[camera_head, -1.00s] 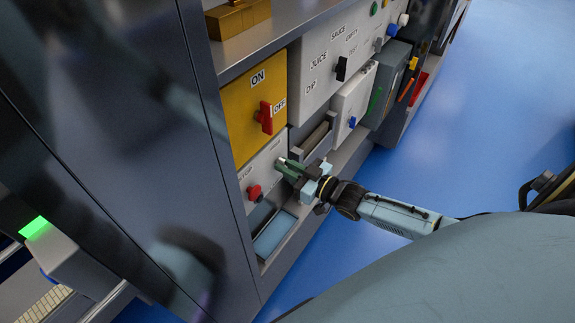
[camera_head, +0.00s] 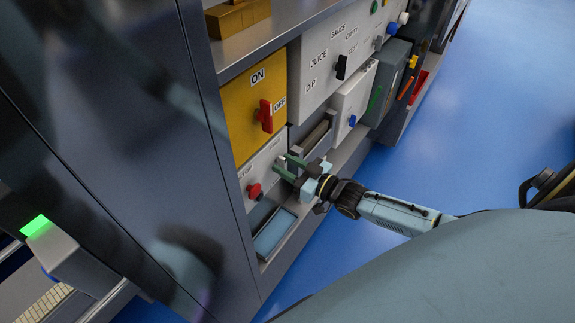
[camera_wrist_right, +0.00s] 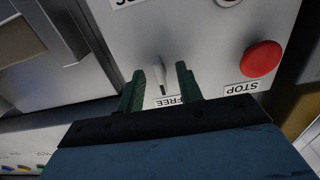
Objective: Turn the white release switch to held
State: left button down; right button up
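The white release switch (camera_wrist_right: 158,72) is a slim lever on a pale panel (camera_wrist_right: 200,30), seen in the right wrist view between my right gripper's fingers. A FREE label (camera_wrist_right: 175,101) lies just beside it, upside down in that view. My right gripper (camera_wrist_right: 160,82) is open, with one green finger on each side of the lever; I cannot tell whether either touches it. In the head view the right gripper (camera_head: 287,167) is at the lower panel, its fingers apart, and the switch is mostly hidden there. My left gripper is not in view.
A red STOP button (camera_wrist_right: 262,58) sits close by on the same panel. A yellow box with a red ON/OFF handle (camera_head: 264,116) is above. A blue tray (camera_head: 274,233) lies below. The blue floor (camera_head: 480,110) to the right is clear.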

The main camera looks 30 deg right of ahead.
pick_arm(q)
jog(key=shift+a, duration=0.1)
